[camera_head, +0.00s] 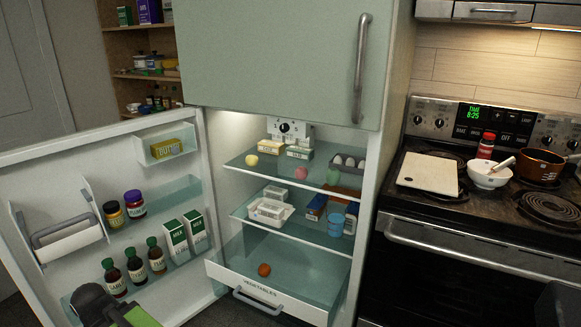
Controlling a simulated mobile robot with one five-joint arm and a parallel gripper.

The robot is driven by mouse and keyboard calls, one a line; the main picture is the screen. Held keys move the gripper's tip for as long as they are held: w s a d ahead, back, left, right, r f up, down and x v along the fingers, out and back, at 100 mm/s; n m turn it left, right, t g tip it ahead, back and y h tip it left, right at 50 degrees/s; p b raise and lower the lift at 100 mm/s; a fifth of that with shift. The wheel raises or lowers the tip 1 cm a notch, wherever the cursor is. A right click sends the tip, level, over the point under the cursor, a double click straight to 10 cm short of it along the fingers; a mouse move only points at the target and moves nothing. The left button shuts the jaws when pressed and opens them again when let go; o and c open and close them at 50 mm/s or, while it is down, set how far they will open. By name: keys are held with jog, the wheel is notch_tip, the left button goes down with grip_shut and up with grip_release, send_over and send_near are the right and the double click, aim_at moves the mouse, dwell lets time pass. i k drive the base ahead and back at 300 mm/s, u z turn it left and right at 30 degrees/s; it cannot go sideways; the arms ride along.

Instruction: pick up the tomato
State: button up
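A small round orange-red tomato (264,269) lies in the open vegetable drawer (285,304) at the bottom of the fridge. It sits toward the left of the drawer, behind the front panel lettered "VEGETABLES". The tomato is in plain sight and nothing holds it. I cannot make out my gripper's fingers in this view. A dark grey and green part at the bottom left edge may be mine, but I cannot tell which part it is.
The fridge door (150,165) stands open to the left, its racks holding bottles and cartons. Glass shelves (245,165) above the drawer carry round produce, boxes and eggs. The upper door (270,60) is shut. A stove (470,270) with a white bowl (488,178) stands right.

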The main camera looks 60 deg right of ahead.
aim_at(300, 172)
jog(key=z, duration=0.25)
jog(key=i, duration=0.75)
jog(key=z, duration=0.6)
jog(key=k, duration=0.85)
jog(key=z, duration=0.15)
jog(key=i, duration=0.85)
jog(key=u, duration=0.1)
